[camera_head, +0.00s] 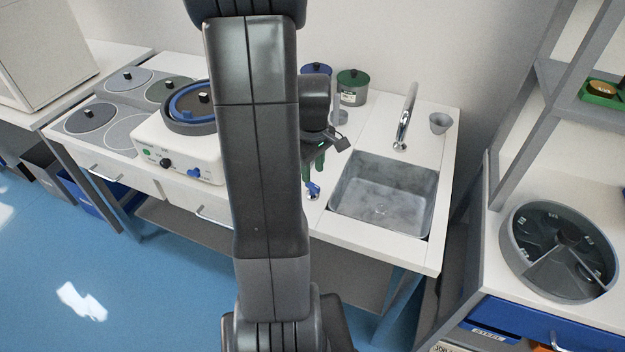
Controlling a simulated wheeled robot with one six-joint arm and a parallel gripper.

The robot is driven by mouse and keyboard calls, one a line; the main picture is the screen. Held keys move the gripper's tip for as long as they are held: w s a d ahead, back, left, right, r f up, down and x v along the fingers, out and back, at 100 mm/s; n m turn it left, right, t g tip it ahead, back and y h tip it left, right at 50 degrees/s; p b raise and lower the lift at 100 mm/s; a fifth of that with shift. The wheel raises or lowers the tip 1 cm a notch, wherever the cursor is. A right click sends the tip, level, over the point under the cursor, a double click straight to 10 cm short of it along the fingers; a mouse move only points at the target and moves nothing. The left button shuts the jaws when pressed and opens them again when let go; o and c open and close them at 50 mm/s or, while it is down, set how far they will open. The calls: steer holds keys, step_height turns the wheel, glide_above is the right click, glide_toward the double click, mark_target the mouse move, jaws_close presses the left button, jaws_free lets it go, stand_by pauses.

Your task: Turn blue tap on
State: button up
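The blue tap (313,190) is a small blue handle on the white counter, just left of the sink (384,198). The chrome faucet (405,118) curves over the back of the sink. No water stream shows from its spout.
A white device with a round blue-rimmed top (190,105) stands left of my arm. Blue and green lidded pots (352,88) stand behind the gripper. A grey cup (440,123) is right of the faucet. A shelf with a round divided tray (505,245) is at right.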

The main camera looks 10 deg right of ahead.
mark_target(313, 184)
steer(key=shift+f, duration=2.35)
jaws_close()
